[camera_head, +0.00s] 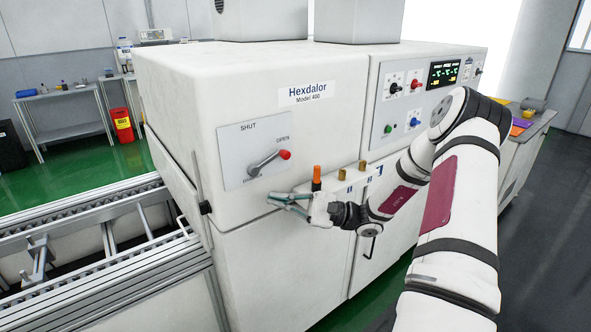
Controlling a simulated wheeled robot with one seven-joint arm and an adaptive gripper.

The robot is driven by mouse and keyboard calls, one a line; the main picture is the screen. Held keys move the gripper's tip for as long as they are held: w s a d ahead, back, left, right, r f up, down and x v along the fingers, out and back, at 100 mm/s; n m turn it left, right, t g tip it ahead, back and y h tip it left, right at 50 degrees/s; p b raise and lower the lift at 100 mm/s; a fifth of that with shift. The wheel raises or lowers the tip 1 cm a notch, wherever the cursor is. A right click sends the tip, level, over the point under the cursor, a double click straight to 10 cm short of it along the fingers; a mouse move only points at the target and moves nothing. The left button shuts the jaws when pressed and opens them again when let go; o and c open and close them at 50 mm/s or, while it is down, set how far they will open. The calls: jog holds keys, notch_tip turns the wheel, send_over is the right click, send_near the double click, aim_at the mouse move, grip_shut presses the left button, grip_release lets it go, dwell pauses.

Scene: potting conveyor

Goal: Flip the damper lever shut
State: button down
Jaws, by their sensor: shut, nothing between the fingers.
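The damper lever (268,163) is a grey bar with a red knob on a pale plate (236,138) on the front of the white Hexdalor machine. It slants up to the right from its pivot, with the knob just below the word OPEN. The word SHUT is at the top of the plate. A lower label is partly hidden. My gripper (271,198) is shut and empty, with its fingers pointing left. In the picture it is below the lever, near the plate's lower edge, and looks apart from the lever.
An orange-topped peg (317,173) and two brass pieces (341,174) show just above my gripper and wrist. A roller conveyor (90,215) runs along the left. A control panel (428,92) with knobs and a display is at the right. The machine front left of the plate is clear.

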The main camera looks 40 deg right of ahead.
jog(key=s+d+f+m+t+h, duration=0.1)
jog(key=d+f+m+t+h, duration=0.2)
jog(key=d+m+t+h, duration=0.4)
jog(key=d+m+t, duration=0.1)
jog(key=d+t, duration=0.2)
jog(key=d, duration=0.3)
jog(key=shift+f+h, duration=0.3)
jog(key=shift+f, duration=0.1)
jog(key=shift+d, duration=0.1)
jog(key=p+x, duration=0.2)
jog(key=x, duration=0.8)
jog(key=shift+r, duration=0.15)
jog(key=shift+r, duration=0.1)
jog(key=shift+d+r+n, duration=0.1)
jog(key=shift+r+n, duration=0.1)
jog(key=shift+n, duration=0.2)
